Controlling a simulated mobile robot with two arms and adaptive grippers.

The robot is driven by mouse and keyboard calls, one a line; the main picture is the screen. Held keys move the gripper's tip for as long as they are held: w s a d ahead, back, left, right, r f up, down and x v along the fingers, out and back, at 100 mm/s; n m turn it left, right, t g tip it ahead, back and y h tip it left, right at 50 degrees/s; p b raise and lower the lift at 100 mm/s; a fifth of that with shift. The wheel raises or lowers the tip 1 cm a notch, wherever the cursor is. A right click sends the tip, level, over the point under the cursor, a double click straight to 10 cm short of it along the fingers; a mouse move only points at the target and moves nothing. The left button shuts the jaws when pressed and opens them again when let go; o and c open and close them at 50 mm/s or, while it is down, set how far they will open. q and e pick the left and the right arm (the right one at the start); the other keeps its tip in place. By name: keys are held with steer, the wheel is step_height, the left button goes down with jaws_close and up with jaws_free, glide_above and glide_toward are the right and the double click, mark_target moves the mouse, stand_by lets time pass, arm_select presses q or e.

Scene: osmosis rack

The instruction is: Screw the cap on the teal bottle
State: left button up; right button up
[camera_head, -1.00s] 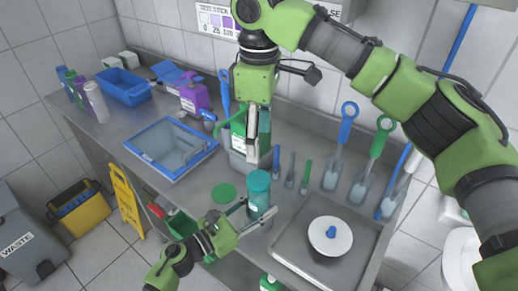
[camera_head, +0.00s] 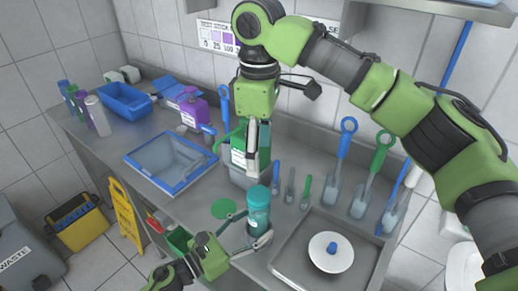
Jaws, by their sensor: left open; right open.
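The teal bottle (camera_head: 258,216) stands upright on the steel counter. A darker teal top that looks like its cap (camera_head: 258,194) sits on it; I cannot tell whether it is screwed tight. My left gripper (camera_head: 258,230) is open, with its fingers spread on either side of the bottle's lower part; contact is unclear. My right gripper (camera_head: 256,172) is open, pointing down just above the bottle's top, in front of a green-and-white jug (camera_head: 238,150). It holds nothing visible.
A blue-rimmed basin (camera_head: 205,166) is farther left. Several scoops and brushes, including a green scoop (camera_head: 372,170), stand at the back right.

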arm_select(q)
steer(key=v, duration=0.9)
steer(key=shift+s+a, duration=0.15)
steer(key=shift+s, duration=0.05)
